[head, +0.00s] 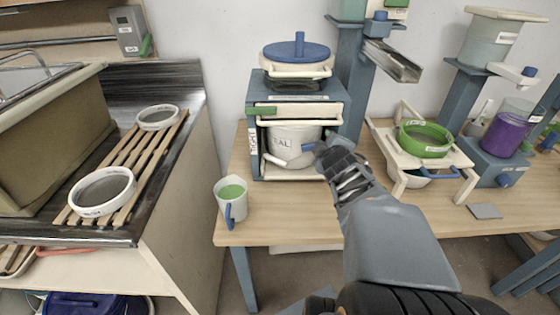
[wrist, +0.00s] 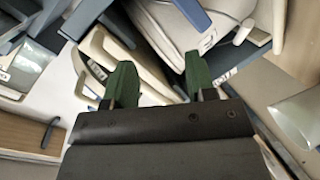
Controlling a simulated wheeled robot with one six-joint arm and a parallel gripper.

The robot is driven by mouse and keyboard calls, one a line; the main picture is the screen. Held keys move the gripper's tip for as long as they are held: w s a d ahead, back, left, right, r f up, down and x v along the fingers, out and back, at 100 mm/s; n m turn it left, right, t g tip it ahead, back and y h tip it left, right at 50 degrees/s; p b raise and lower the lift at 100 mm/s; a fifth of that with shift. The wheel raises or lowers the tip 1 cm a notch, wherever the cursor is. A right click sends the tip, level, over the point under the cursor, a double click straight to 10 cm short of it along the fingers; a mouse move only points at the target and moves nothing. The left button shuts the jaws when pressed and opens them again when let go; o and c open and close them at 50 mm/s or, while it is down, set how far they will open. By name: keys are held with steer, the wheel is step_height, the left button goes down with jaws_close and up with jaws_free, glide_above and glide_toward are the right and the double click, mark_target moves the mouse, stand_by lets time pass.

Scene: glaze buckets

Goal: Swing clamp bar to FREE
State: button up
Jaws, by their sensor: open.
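A blue press-like stand (head: 349,112) is on the wooden table, with a white bucket (head: 292,146) inside it that has lettering partly readable as "EAL". A cream bar (head: 305,110) with a green end (head: 262,111) lies level across the front, above the bucket; it looks like the clamp bar. I cannot read a FREE mark. My gripper (head: 322,149) is at the bucket's right side, below the bar, and hides part of the bucket. In the wrist view my gripper's green fingers (wrist: 160,78) are apart, with cream parts (wrist: 109,52) just beyond them. I see nothing held.
A cup of green glaze (head: 231,197) stands at the table's front left. A green sieve (head: 424,138) on a cream frame is to the right, with a purple container (head: 505,132) beyond. A metal chute (head: 392,60) hangs above right. The table front (head: 285,218) is clear.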

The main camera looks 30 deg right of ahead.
steer(key=s+a+r+m+g+y+p, duration=0.1)
steer(key=s+a+m+g+y+p, duration=0.1)
steer(key=a, duration=0.6)
steer(key=s+a+r+m+g+y+p, duration=0.1)
steer(key=s+a+m+g+y+p, duration=0.2)
steer(key=a, duration=0.6)
steer(key=shift+s+m+g+p, duration=0.65)
steer(key=shift+m+g+p, duration=0.75)
steer(key=shift+p, duration=0.65)
steer(key=shift+a+r, duration=0.1)
